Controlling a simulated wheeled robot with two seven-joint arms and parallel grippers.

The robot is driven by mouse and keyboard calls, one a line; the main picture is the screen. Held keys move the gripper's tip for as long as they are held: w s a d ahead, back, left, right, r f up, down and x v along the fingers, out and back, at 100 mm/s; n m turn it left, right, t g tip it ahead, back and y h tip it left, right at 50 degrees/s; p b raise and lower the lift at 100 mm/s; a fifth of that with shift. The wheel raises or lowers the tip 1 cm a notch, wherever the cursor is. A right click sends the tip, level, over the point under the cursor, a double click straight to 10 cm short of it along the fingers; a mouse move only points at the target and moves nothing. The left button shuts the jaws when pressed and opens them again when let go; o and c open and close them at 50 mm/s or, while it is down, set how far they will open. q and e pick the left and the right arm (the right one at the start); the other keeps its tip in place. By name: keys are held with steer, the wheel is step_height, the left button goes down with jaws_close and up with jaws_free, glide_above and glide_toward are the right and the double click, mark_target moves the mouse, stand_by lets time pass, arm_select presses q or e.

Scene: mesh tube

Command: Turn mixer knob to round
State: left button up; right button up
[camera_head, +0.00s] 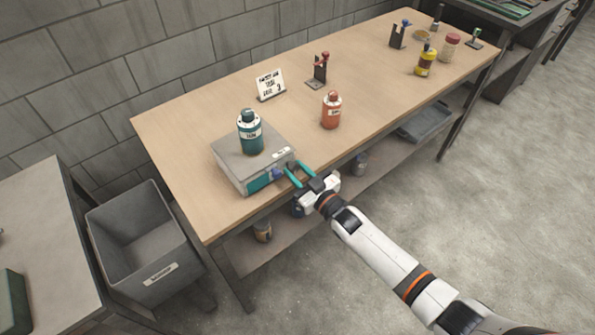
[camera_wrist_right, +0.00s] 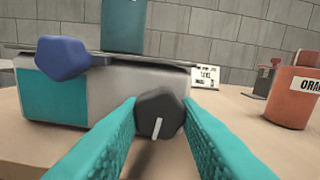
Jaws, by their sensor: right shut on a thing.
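The mixer (camera_head: 228,172) is a low grey box with a teal front panel at the table's front left edge. A teal bottle (camera_head: 250,137) stands upright on its top plate. Its front carries a blue knob (camera_wrist_right: 62,58) on the left and a dark faceted knob (camera_wrist_right: 160,113) on the right. The dark knob's white mark points almost straight down, leaning slightly left. My right gripper (camera_head: 294,172) has its teal fingers shut on the sides of the dark knob. In the head view the fingers mostly hide that knob. My left gripper is not in view.
An orange bottle (camera_head: 331,112) stands right of the mixer, with a small sign (camera_head: 270,84) and a red-topped stand (camera_head: 319,70) behind. A yellow bottle (camera_head: 426,60) is farther right. A grey bin (camera_head: 150,282) stands left of the table.

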steer(key=shift+f, duration=0.1)
steer(key=o, duration=1)
steer(key=shift+s+d, duration=0.1)
steer(key=b+v, duration=0.1)
steer(key=v, duration=1.1)
